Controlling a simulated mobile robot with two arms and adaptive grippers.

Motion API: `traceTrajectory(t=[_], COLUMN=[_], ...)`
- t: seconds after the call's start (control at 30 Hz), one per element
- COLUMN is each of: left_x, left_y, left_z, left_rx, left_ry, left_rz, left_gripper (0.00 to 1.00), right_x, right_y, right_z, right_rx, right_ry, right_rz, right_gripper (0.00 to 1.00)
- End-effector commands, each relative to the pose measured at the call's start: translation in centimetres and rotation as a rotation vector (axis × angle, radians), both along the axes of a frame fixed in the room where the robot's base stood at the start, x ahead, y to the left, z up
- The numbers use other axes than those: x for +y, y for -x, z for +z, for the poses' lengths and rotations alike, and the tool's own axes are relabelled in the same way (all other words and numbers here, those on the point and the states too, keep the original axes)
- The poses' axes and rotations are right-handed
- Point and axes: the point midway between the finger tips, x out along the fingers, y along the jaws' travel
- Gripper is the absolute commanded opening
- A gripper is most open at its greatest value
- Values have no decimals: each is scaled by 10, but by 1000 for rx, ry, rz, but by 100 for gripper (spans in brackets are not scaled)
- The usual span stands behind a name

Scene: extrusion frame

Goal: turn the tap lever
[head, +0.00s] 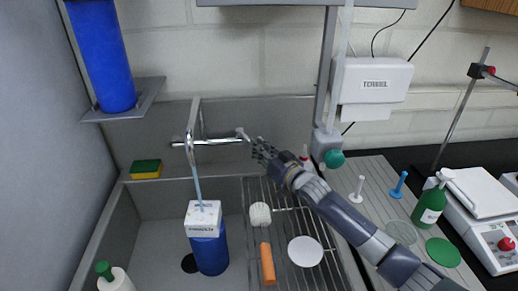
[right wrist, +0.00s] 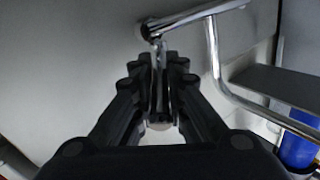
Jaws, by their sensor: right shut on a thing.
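The chrome tap (head: 195,140) stands at the back wall of the sink, and its body and spout also show in the right wrist view (right wrist: 217,50). Its lever (head: 242,133) sticks out at the right end of the tap body. My right gripper (head: 262,148) reaches in from the lower right. In the right wrist view, the gripper (right wrist: 161,95) is shut on the slim chrome lever (right wrist: 159,62), which lies between its fingers. A thin pale blue line runs down from the spout; I cannot tell whether it is water. My left gripper is out of view.
Below the spout stand a blue container (head: 209,254) and a white box (head: 203,218). A yellow-green sponge (head: 146,169) sits on the sink's left ledge. The drain rack holds a white roll (head: 260,214), an orange cylinder (head: 267,264) and a white disc (head: 305,252). A green bottle (head: 430,204) stands right.

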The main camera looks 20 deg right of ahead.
Motion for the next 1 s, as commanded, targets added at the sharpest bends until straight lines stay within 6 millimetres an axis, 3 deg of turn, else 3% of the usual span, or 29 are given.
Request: traceTrajectory(t=[0.03, 0.07, 0.13, 0.67, 1.0], left_x=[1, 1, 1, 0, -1], left_y=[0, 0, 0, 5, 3], left_z=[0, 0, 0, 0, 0], left_rx=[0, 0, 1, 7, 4], left_ry=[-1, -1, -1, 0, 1], left_rz=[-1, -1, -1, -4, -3], left_gripper=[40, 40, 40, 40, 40], right_x=[-1, -1, -1, -1, -11], right_y=[0, 0, 0, 4, 49], right_z=[-3, -3, -3, -1, -2], right_rx=[6, 7, 7, 3, 5], right_ry=[2, 3, 3, 1, 2], right_rz=[-2, -2, -2, 0, 0], right_gripper=[0, 17, 32, 35, 35])
